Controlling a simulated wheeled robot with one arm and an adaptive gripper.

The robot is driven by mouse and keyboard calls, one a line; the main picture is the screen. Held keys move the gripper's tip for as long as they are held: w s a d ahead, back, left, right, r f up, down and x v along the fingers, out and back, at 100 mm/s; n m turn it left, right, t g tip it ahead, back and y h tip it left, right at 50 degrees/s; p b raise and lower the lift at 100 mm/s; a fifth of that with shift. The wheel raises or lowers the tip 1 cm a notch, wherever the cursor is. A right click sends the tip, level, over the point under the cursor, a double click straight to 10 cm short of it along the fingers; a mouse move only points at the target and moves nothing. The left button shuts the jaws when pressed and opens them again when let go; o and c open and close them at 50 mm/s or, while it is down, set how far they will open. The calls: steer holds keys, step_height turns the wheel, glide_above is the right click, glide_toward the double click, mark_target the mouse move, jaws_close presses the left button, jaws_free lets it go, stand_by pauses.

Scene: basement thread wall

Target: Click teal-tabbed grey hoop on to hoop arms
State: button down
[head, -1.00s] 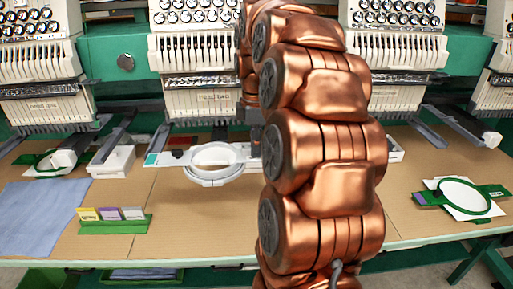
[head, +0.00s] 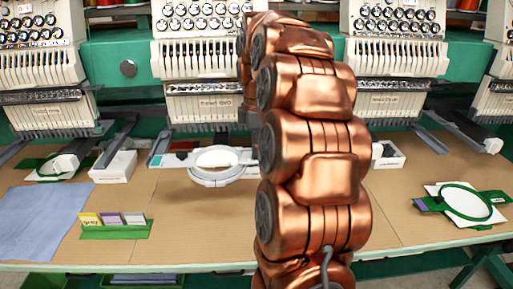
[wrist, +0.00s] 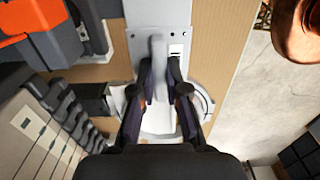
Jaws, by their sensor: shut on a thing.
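The grey hoop (head: 208,181) is a pale ring with a flat bracket, held level above the table in front of the middle machine head. Its teal tab (head: 156,160) is at the left end in the head view. In the wrist view my gripper (wrist: 159,66) is shut on a grey grip on the hoop's bracket (wrist: 176,20). Part of the ring (wrist: 207,104) shows behind the fingers. A dark hoop arm (head: 160,142) reaches out by the hoop's left end; I cannot tell whether they touch. My copper arm hides the hoop's right side and the other hoop arm.
A green hoop with a purple tab (head: 466,186) lies at the right. White boxes (head: 114,167) stand left and right of the hoop. A green card holder (head: 114,231) and blue cloth (head: 40,212) lie at front left. The table in front of the hoop is clear.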

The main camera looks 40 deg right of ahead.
stand_by(0.3)
steer(key=c, duration=1.1)
jaws_free()
steer(key=shift+r, duration=3.7)
